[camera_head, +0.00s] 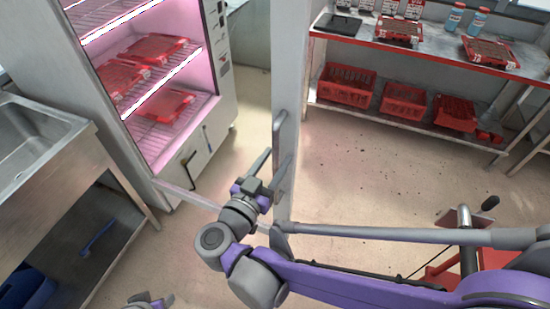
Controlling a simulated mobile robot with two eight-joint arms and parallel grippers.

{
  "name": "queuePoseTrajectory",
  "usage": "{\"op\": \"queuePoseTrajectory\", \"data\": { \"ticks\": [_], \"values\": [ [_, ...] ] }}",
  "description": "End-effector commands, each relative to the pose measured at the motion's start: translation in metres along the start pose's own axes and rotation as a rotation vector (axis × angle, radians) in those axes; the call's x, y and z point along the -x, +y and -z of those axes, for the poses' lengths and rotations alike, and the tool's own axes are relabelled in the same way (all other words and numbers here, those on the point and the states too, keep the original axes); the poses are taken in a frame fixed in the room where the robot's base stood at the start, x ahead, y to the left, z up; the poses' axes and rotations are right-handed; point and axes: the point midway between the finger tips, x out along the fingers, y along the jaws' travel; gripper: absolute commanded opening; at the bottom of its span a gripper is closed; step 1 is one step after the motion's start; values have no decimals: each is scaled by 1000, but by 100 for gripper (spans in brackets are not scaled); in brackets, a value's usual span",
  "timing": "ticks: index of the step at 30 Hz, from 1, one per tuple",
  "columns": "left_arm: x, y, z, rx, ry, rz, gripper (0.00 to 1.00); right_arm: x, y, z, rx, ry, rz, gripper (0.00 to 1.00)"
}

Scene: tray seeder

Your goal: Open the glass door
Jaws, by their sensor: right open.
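The glass door (290,100) belongs to the tall cabinet (110,120) with pink-lit shelves. It stands swung out from the cabinet, its grey frame upright near the picture's middle and its bottom rail (190,195) running back to the cabinet. A vertical bar handle (279,135) is on the frame. My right gripper (272,170) is open, its fingers pointing up beside the handle's lower part. I cannot tell whether a finger touches the handle or frame. My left gripper (150,301) shows only partly at the bottom edge; its jaw state is unclear.
A steel sink bench (35,145) stands at the left. A rack (430,55) with red trays, bottles and red crates (345,85) stands at the back right. A red object with a metal post (465,240) is at the lower right. The floor (370,180) between is mostly clear.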

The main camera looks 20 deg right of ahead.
Motion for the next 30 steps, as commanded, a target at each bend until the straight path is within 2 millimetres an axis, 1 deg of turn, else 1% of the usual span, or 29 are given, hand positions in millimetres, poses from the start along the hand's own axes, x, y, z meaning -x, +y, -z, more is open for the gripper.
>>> {"op": "queuePoseTrajectory", "data": {
  "ticks": [5,12,15,18,21,30],
  "values": [
    [0,0,0,0,0,0,50,28,-1,0,0,-1,7,50],
    [0,0,0,0,0,0,50,75,-2,0,-1,-1,8,50],
    [0,0,0,0,0,0,50,90,-1,0,-1,-1,6,50],
    [0,0,0,0,0,0,50,99,-1,0,0,0,4,50],
    [0,0,0,0,0,0,50,103,0,0,0,0,3,50],
    [0,0,0,0,0,0,50,104,0,0,0,0,1,50]
  ]
}}
